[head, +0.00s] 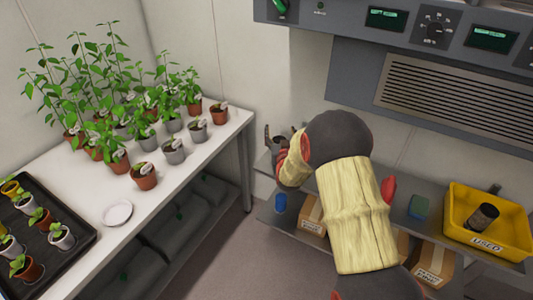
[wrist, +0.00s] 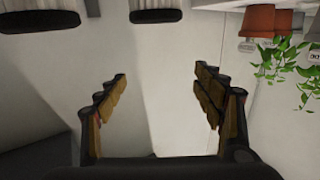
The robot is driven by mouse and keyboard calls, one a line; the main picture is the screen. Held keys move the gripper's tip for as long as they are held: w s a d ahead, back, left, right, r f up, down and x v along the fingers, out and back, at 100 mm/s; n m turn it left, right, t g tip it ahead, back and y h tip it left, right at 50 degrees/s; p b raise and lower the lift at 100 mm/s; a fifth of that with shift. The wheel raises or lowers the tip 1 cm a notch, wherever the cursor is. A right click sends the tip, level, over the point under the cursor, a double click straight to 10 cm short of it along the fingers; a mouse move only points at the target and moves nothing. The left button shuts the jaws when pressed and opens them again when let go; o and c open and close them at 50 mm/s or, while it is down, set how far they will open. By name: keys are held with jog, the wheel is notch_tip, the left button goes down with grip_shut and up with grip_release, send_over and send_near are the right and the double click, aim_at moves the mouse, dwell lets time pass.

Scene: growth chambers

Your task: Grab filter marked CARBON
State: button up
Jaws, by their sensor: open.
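No label reading CARBON can be made out. Cardboard boxes stand on the lower shelf in the head view: one box (head: 312,213) left of my arm and another box (head: 436,262) right of it. Their printing is too small to read. My arm hides part of the shelf between them. My gripper (wrist: 160,73) is open and empty in the wrist view, with pale wall and floor surfaces behind its fingers. In the head view it is partly hidden behind my arm, above the left end of the shelf unit.
A yellow bin (head: 456,228) marked USED holds a dark cylinder (head: 483,217). A blue item (head: 280,203) is on the lower shelf. A white table (head: 180,188) with potted plants stands left. A vented control panel (head: 455,97) overhangs the shelves.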

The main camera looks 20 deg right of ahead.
aim_at(278, 138)
jog(key=shift+w+d+f+t+h, duration=0.1)
jog(key=shift+w+f+t+h, duration=0.05)
jog(key=shift+f, duration=0.35)
jog(key=shift+w+d+f+t+h, duration=0.1)
jog(key=shift+f+t+h, duration=0.05)
jog(key=shift+f, duration=0.35)
jog(key=f+b, duration=0.1)
jog(key=f, duration=0.1)
jog(key=f+b, duration=0.1)
jog(key=f, duration=0.2)
jog(key=f+b, duration=0.1)
jog(key=f, duration=0.1)
jog(key=shift+w+d+f, duration=0.1)
jog(key=shift+w+f, duration=0.3)
jog(key=b+x, duration=0.2)
jog(key=x, duration=0.3)
jog(key=shift+w+d, duration=0.1)
jog(key=shift+w, duration=0.2)
jog(key=shift+w+d, duration=0.15)
jog(key=shift+w, duration=0.3)
jog(key=shift+c, duration=0.4)
jog(key=c, duration=1.5)
jog(key=shift+c, duration=0.2)
